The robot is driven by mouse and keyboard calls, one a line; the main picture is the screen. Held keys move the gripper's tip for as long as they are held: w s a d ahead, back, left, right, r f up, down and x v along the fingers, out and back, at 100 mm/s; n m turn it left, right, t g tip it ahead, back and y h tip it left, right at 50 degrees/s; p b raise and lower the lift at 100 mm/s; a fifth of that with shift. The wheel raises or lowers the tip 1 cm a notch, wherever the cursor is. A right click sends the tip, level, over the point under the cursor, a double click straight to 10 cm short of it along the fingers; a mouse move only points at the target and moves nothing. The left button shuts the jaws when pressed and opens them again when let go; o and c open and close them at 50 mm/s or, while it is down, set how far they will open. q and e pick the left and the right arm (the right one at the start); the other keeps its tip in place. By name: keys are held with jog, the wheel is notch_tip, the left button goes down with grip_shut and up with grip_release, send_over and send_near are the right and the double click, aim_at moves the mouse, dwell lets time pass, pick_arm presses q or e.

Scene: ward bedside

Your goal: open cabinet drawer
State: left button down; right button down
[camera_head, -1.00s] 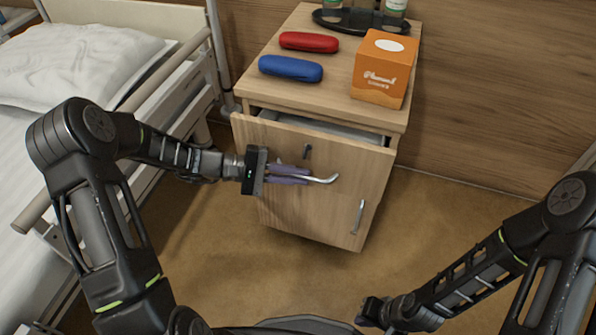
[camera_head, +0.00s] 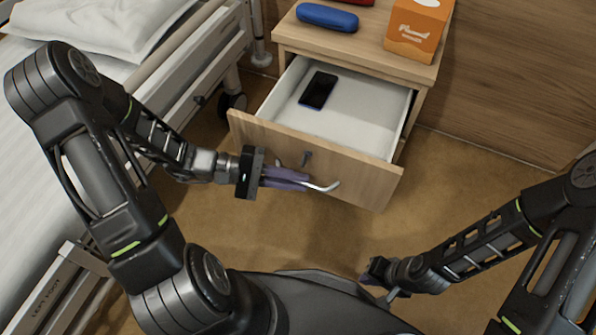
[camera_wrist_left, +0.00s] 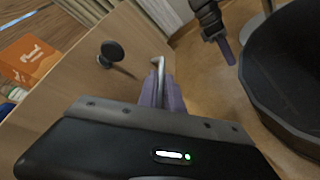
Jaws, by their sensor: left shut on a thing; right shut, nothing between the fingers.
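The cabinet drawer (camera_head: 345,128) is pulled well out, and its white inside shows in the head view. The handle also shows at the fingertips in the left wrist view (camera_wrist_left: 158,66). A dark round knob (camera_wrist_left: 112,52) sits on the drawer front near the handle. My right gripper (camera_head: 372,280) is shut and empty, low and apart from the cabinet; it also shows in the left wrist view (camera_wrist_left: 227,52).
A dark phone (camera_head: 318,90) lies in the drawer. A blue case (camera_head: 327,17) and an orange box (camera_head: 418,28) stand on the cabinet top (camera_head: 365,48). The bed (camera_head: 185,75) is close on the left. Floor is clear right of the drawer.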

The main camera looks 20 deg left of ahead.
pick_arm(q)
jog(key=c, duration=1.5)
grip_release()
jog(key=p+v, duration=0.1)
jog(key=v, duration=0.6)
jog(key=shift+a, duration=0.4)
jog(key=shift+s, duration=0.15)
